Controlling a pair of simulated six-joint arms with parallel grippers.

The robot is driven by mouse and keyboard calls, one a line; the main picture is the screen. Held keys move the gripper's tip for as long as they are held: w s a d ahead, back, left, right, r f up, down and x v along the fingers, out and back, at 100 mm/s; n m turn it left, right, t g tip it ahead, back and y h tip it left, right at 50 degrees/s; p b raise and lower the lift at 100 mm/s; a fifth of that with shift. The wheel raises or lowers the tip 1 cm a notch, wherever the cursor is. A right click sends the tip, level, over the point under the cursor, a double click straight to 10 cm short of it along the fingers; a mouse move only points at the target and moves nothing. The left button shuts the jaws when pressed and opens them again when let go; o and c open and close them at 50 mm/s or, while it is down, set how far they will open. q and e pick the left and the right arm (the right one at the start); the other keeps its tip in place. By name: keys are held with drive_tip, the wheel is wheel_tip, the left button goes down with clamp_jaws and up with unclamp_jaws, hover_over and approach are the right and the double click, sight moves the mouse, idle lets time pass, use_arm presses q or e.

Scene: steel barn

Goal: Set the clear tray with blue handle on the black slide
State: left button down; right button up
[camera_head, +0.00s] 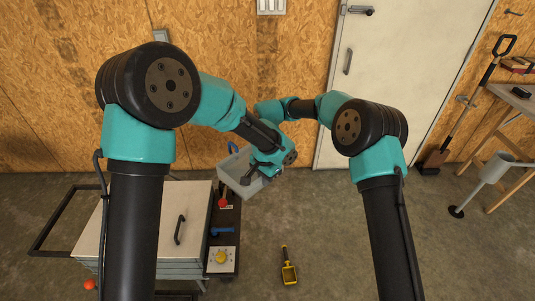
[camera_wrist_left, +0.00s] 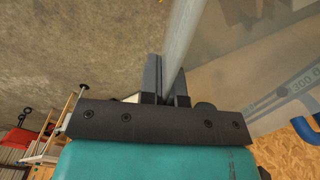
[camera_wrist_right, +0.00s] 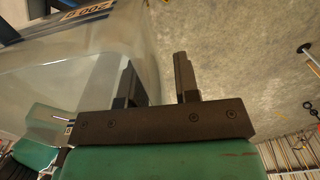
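The clear tray (camera_head: 228,177) has a blue handle (camera_head: 232,148) and hangs in the air near the middle of the head view. My left gripper (camera_head: 246,181) is at its near right side. In the left wrist view, my left fingers (camera_wrist_left: 167,82) are closed on the tray's wall (camera_wrist_left: 184,30). In the right wrist view, my right gripper (camera_wrist_right: 157,78) has its fingers apart, with the tray's side (camera_wrist_right: 90,62) by the left finger. My right fingers are hidden in the head view. A narrow black surface (camera_head: 229,203), possibly the slide, lies below the tray.
A pale-topped cabinet (camera_head: 150,215) stands at left beside the black surface. A red-handled part (camera_head: 224,202), a blue part (camera_head: 222,231) and a yellow knob (camera_head: 221,257) sit along that surface.

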clamp_jaws()
use_arm(q)
drive_tip(key=c, duration=1.2)
unclamp_jaws()
drive_tip(key=shift+c, duration=0.2)
drive_tip(key=shift+r, duration=0.1)
wheel_tip(320, 180, up, 12)
drive_tip(key=shift+f, duration=0.1)
